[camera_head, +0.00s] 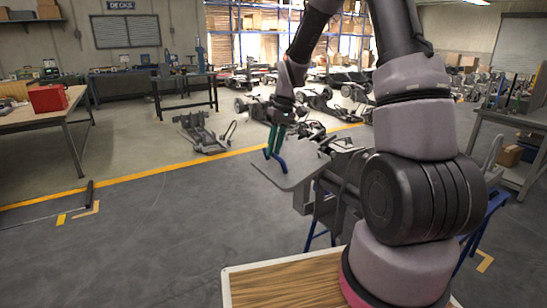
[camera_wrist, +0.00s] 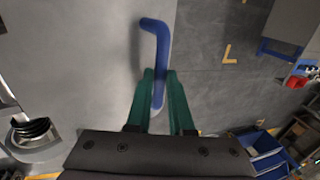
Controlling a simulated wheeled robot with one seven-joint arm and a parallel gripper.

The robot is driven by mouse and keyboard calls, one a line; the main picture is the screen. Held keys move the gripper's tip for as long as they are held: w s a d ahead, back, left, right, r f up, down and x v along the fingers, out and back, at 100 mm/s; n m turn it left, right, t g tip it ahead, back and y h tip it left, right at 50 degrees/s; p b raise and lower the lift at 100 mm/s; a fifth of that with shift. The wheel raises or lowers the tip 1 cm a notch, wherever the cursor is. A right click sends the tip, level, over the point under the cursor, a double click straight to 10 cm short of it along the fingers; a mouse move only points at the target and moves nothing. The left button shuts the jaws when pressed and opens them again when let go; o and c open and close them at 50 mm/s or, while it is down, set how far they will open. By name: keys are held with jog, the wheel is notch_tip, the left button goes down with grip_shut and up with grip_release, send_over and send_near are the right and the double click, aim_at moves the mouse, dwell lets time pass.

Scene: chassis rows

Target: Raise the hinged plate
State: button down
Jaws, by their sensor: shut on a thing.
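The hinged plate (camera_head: 296,174) is a flat grey sheet left of my arm in the head view. It also fills the upper left of the wrist view (camera_wrist: 85,60). A bent blue handle (camera_head: 281,165) stands out from the plate near its left edge; it also shows in the wrist view (camera_wrist: 163,45). My gripper (camera_head: 272,147) has teal fingers, which are shut on the handle's lower part in the wrist view (camera_wrist: 160,80). The hinge is not clearly visible, and my arm hides part of the structure behind the plate. I cannot tell the plate's exact tilt.
A wooden-topped table (camera_head: 285,283) with a white rim is at the bottom. A workbench with a red box (camera_head: 48,98) stands at the left. Several chassis (camera_head: 203,132) sit beyond the yellow floor line. The floor left of the plate is mostly clear.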

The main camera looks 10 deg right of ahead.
notch_tip(320, 180, up, 6)
jog(key=d+y, duration=0.2)
jog(key=shift+w+f+g, duration=0.15)
jog(key=shift+w+g, duration=0.15)
jog(key=shift+d, duration=0.15)
jog(key=c, duration=0.8)
grip_release()
jog(key=v, duration=1)
jog(key=shift+d+r, duration=0.3)
